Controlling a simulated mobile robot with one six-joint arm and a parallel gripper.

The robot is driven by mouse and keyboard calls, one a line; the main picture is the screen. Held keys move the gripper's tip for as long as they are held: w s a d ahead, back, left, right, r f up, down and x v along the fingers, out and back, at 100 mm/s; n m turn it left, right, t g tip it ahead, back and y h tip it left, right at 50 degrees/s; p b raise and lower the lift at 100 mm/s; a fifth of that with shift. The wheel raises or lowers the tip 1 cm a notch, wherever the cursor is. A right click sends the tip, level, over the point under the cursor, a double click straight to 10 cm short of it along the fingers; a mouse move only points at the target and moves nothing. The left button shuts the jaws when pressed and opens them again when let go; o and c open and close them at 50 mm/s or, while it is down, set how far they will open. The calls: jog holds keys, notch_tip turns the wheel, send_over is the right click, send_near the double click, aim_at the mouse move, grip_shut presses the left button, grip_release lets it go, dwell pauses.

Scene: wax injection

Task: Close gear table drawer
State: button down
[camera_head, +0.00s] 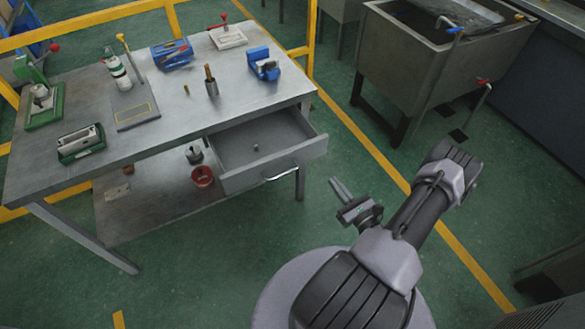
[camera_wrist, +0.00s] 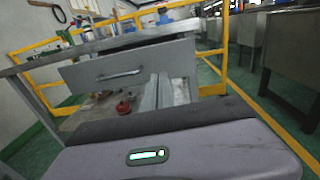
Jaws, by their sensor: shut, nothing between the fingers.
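The gear table (camera_head: 160,110) is a grey metal workbench on the left in the head view. Its drawer (camera_head: 290,166) is pulled out at the right part of the front, with a small grey piece (camera_head: 256,148) inside. The drawer's bar handle (camera_head: 281,174) is on its front panel. In the wrist view the drawer front (camera_wrist: 130,68) and handle (camera_wrist: 120,75) face the camera, left of centre. My gripper (camera_head: 338,188) is shut and empty, in front and to the right of the drawer, apart from it. In the wrist view the fingers (camera_wrist: 166,92) show below the drawer front.
A lower shelf holds a red bowl (camera_head: 202,176) and a dark pot (camera_head: 194,154). The tabletop carries a blue vise (camera_head: 264,64), a blue tray (camera_head: 172,54) and green tools (camera_head: 80,143). A metal sink (camera_head: 430,60) stands at the back right. Green floor is clear between.

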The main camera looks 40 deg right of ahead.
jog(key=f+m+h, duration=0.1)
jog(key=f, duration=0.1)
jog(key=b, duration=0.4)
send_near(311, 152)
jog(key=x, duration=0.5)
jog(key=shift+w+d+f, duration=0.1)
jog(key=shift+w, duration=0.15)
jog(key=shift+w+d, duration=0.15)
jog(key=shift+w, duration=0.55)
